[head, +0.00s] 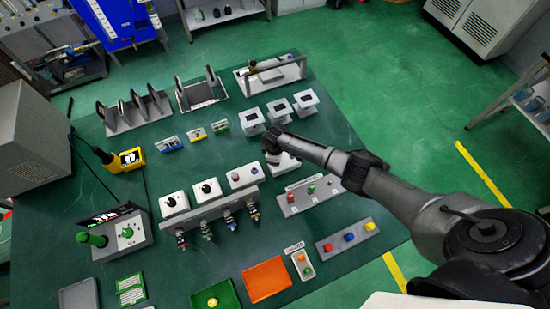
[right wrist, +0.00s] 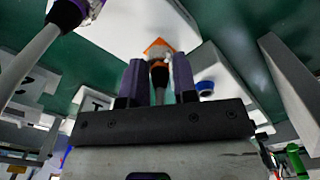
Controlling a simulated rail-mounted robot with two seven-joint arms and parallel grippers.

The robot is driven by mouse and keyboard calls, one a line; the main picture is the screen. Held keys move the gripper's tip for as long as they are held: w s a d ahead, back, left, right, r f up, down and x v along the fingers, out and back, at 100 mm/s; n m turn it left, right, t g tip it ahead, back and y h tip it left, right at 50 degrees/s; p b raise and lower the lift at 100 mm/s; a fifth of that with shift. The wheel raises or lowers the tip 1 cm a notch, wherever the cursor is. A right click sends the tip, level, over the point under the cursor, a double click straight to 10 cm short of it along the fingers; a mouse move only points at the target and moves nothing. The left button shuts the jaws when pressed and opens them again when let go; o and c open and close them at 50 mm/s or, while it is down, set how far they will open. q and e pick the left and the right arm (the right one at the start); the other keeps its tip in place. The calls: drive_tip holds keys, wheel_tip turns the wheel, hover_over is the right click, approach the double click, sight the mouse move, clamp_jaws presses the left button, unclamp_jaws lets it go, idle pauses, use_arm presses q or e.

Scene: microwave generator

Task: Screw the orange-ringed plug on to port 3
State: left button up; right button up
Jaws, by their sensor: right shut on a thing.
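In the right wrist view, a dark plug with an orange ring (right wrist: 160,70) is between the two fingers of my right gripper (right wrist: 158,84), which is shut on it. A white surface with an orange patch lies just beyond its tip; I cannot tell whether the plug touches it. In the head view, my right gripper (head: 272,150) is over the far right end of a row of white modules (head: 207,190). The plug is hidden there. Several connectors (head: 205,230) hang along the front of that row. I cannot tell which port is port 3. My left gripper is not in view.
In the right wrist view, a purple connector on a grey cable (right wrist: 68,14) is upper left and a blue-ringed part (right wrist: 205,88) is right of the fingers. In the head view, white stands (head: 279,110) are behind the gripper and button panels (head: 312,193) in front.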

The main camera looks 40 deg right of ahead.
drive_tip(key=n, duration=0.4)
drive_tip(key=shift+n, duration=0.3)
drive_tip(key=n+b, duration=0.1)
drive_tip(key=n, duration=0.3)
drive_tip(key=shift+n, duration=0.3)
drive_tip(key=o, duration=0.9)
drive_tip(key=shift+o, duration=0.2)
drive_tip(key=shift+r, duration=0.55)
wheel_tip(320, 180, up, 13)
drive_tip(key=shift+p, duration=0.45)
